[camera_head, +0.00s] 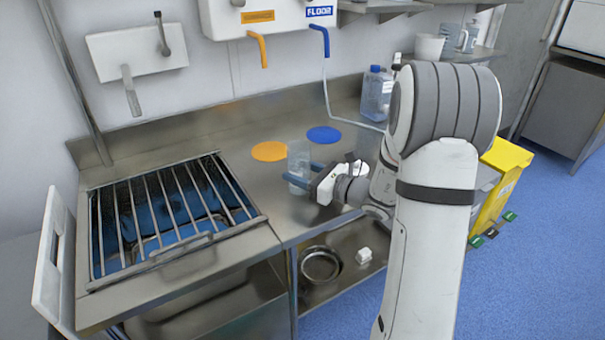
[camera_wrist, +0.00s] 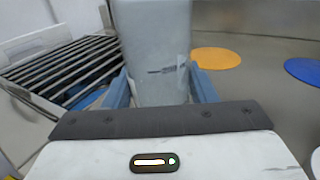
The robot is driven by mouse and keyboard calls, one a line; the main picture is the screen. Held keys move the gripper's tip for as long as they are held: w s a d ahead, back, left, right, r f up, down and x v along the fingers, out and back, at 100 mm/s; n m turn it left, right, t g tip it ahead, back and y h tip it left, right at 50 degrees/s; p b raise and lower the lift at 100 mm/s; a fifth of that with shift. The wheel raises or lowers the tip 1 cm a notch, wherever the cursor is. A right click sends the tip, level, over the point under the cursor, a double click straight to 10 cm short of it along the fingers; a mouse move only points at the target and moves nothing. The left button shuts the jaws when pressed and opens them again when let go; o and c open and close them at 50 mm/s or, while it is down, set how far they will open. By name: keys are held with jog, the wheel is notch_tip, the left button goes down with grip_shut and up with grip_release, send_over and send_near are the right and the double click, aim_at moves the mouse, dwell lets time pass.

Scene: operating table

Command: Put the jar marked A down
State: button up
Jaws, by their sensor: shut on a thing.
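My gripper (camera_head: 306,173) is shut on a clear, pale jar (camera_head: 298,160), with its blue fingers on either side of it. In the wrist view the jar (camera_wrist: 157,50) stands upright between the fingers (camera_wrist: 160,92). A small dark marking shows on its side, too blurred to read as a letter. The jar is over the steel counter (camera_head: 245,195), right of the barred sink. I cannot tell whether its base touches the counter; the base is hidden in the wrist view.
An orange disc (camera_head: 270,151) and a blue disc (camera_head: 324,134) lie on the counter behind the jar. A barred sink (camera_head: 165,215) is at the left. A blue-tinted bottle (camera_head: 376,95) stands at the back right. A yellow bin (camera_head: 500,185) stands right of the counter.

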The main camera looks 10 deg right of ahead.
jog(key=shift+f, duration=0.1)
jog(key=shift+f, duration=0.15)
jog(key=o, duration=1)
